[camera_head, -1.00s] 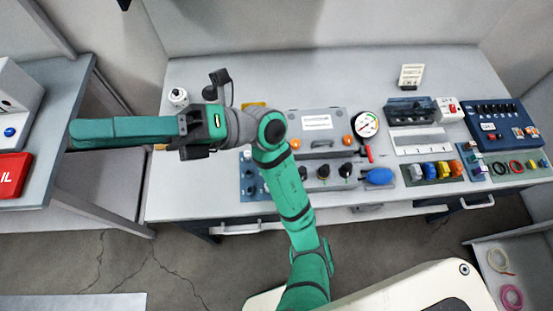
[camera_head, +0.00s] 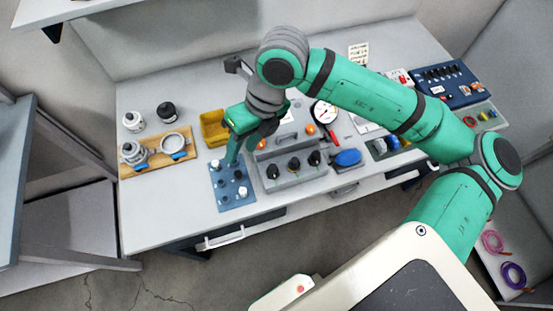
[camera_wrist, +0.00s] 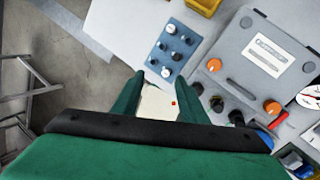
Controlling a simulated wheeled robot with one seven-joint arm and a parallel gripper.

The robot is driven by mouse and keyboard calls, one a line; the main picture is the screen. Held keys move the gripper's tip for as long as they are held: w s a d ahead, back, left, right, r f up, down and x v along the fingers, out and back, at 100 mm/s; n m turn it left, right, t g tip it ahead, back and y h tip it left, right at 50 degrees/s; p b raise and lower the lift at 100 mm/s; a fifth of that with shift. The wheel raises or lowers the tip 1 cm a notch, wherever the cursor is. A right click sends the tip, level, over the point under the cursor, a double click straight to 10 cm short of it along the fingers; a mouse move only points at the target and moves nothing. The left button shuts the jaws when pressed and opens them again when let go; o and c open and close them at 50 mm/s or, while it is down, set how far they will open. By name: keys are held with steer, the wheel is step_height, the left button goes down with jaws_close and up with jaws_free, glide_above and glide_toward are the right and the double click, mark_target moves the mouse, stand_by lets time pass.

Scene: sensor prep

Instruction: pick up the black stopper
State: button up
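A blue block (camera_head: 236,203) on the bench carries several small stoppers, some black or dark and some white. One black stopper (camera_head: 238,173) stands near its right side. In the wrist view the block (camera_wrist: 160,62) lies beyond the fingertips, with a dark stopper (camera_wrist: 177,56) on it. My gripper (camera_head: 233,160) points down at the block's far edge in the head view and hides part of it. In the wrist view my gripper (camera_wrist: 157,88) has its fingers apart with nothing held between them.
A grey panel (camera_head: 270,182) with black knobs stands right of the block. A yellow bin (camera_head: 212,130) is behind it. A wooden board (camera_head: 155,148) with metal fittings lies left, near a black-topped jar (camera_head: 167,112). A gauge (camera_head: 323,112) and blue bulb (camera_head: 347,157) are further right.

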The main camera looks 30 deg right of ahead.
mark_target(294, 159)
steer(key=s+d+f+m+g+h, duration=0.15)
steer(key=s+d+h, duration=0.25)
steer(key=d, duration=0.7)
steer(key=shift+m+t, duration=0.25)
steer(key=shift+w+d+f, duration=0.1)
steer(key=shift+d+f, duration=0.15)
steer(key=shift+f, duration=1.45)
steer(key=shift+d+f, duration=0.25)
steer(key=shift+f, duration=1.5)
steer(key=shift+w+d+f, duration=0.1)
steer(key=shift+d+f, duration=0.15)
steer(key=shift+f, duration=1.45)
jaws_close()
